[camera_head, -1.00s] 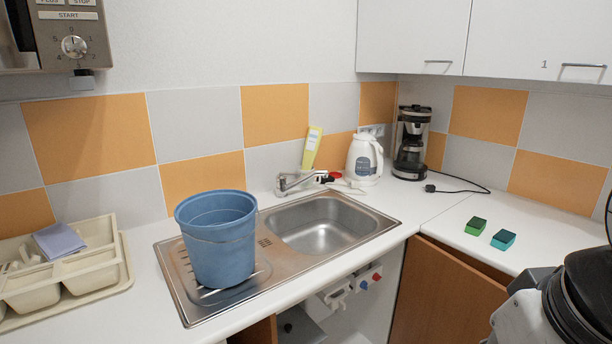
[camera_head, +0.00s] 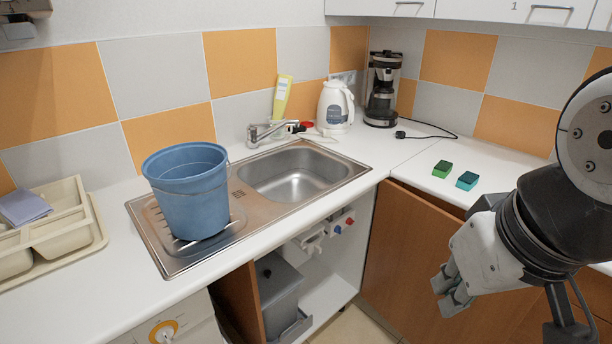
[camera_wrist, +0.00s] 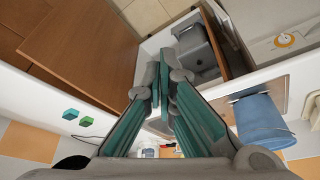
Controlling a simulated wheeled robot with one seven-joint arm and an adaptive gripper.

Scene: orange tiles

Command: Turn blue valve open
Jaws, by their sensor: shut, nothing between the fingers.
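The blue valve (camera_head: 337,229) is a small knob inside the open cabinet under the sink, beside a red knob (camera_head: 349,221). Both are small in the head view, so their handle angle is hard to tell. I cannot make out the valve in the wrist view. My gripper (camera_head: 448,290) is at the right of the head view, in front of the brown cabinet door, well apart from the valve. It is shut and empty. In the wrist view its green-padded fingers (camera_wrist: 165,78) come together near the middle of the picture.
The sink (camera_head: 295,178) sits above the open cabinet, with a blue bucket (camera_head: 190,200) on its drainer. A grey bin (camera_head: 280,295) stands in the cabinet. The brown door (camera_head: 425,250) lies to the right of the opening. Two sponges (camera_head: 442,169) lie on the counter.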

